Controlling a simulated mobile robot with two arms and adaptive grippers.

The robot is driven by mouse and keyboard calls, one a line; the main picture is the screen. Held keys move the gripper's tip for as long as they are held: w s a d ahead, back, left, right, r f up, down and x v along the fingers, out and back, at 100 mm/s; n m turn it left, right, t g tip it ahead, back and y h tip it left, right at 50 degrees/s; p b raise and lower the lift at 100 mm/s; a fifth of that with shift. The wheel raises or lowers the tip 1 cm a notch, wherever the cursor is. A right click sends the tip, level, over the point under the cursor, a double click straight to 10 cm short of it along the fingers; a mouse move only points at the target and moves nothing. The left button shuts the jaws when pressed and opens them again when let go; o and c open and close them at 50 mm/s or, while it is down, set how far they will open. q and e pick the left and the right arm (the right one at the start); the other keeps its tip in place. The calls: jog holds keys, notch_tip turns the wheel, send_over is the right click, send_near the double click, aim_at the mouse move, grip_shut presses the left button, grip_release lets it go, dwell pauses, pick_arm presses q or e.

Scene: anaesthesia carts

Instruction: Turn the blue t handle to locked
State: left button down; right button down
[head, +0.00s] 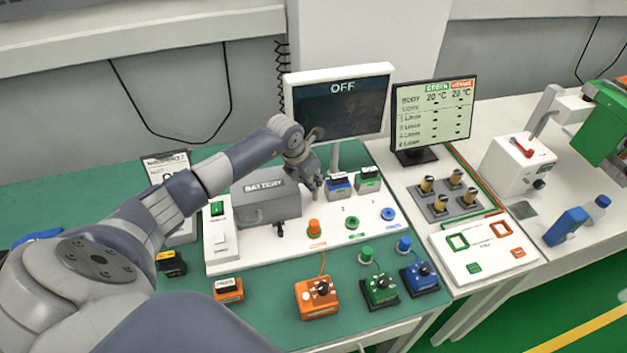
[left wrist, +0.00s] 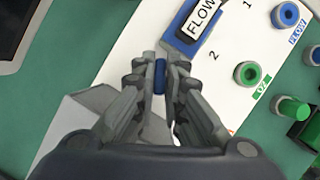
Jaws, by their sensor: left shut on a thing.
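The blue T handle (left wrist: 160,75) shows in the left wrist view as a small blue piece between my fingertips. My left gripper (left wrist: 160,82) is shut on it. In the head view my left gripper (head: 314,190) points down over the white panel, at the right end of the grey battery box (head: 262,204). There the handle is hidden behind the fingers. I cannot read the handle's turn position or any lock marking. My right gripper is not in view.
Blue and green modules (head: 339,187) stand just right of the gripper. The white panel (head: 330,251) carries orange, green and blue connectors. A screen reading OFF (head: 340,110) stands behind. Orange, green and blue boxes (head: 381,286) stand in front on the green mat.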

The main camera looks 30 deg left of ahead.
pick_arm(q)
jog(key=n+y, duration=0.1)
jog(key=n, duration=0.1)
jog(key=shift+n+b, duration=0.4)
jog(key=n+y+b, duration=0.1)
jog(key=n, duration=0.1)
jog(key=shift+w+d+n, duration=0.1)
jog(key=shift+d+n, duration=0.05)
jog(key=shift+n, duration=0.25)
jog(key=n+b, duration=0.1)
jog(key=n, duration=0.1)
jog(key=n+y+b, duration=0.1)
jog(key=n+b, duration=0.1)
jog(key=shift+d+g+y, duration=0.1)
jog(key=shift+g+y, duration=0.2)
jog(key=shift+g, duration=0.1)
jog(key=shift+n+g+y+b, duration=0.3)
jog(key=shift+n+b, duration=0.6)
jog(key=shift+n, duration=0.3)
jog(key=shift+r, duration=0.1)
jog(key=c, duration=1.7)
grip_release()
